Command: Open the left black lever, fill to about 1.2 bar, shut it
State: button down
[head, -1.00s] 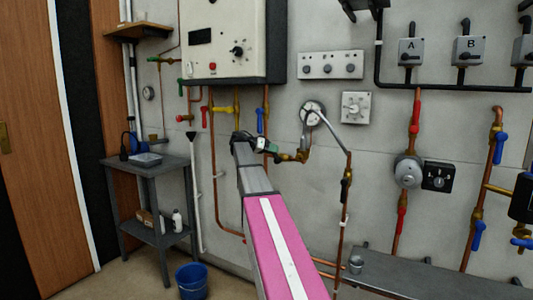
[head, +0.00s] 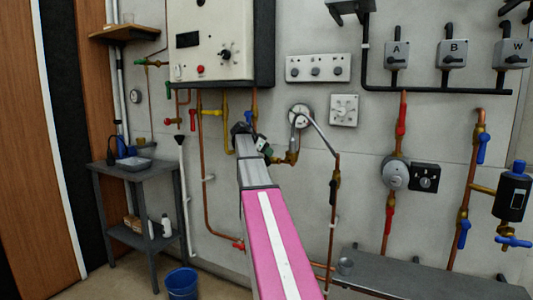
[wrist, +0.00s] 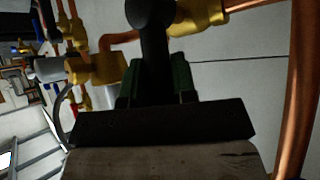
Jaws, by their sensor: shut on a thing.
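My gripper (head: 264,151) is at the brass valve (head: 288,158) on the left end of the filling link, below the white boiler. In the wrist view my gripper (wrist: 156,78) is shut on the left black lever (wrist: 150,28), which stands between its dark green fingers. Brass fittings (wrist: 202,14) are behind the lever. How far the valve is turned cannot be told. The round white gauge (head: 301,117) is just right of my gripper; its reading is too small to make out. The right black lever (head: 333,190) is lower on the copper pipe to the right.
The boiler (head: 212,40) hangs above my gripper. Copper pipes with red, yellow and green handles are to the left. A grey bench (head: 430,283) runs along the lower right. A grey table (head: 140,172) and a blue bucket (head: 182,284) are at the left.

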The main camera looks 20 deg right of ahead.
dwell(0.3)
jog(key=c, duration=0.9)
grip_release()
jog(key=v, duration=1)
jog(key=shift+a+r, duration=0.25)
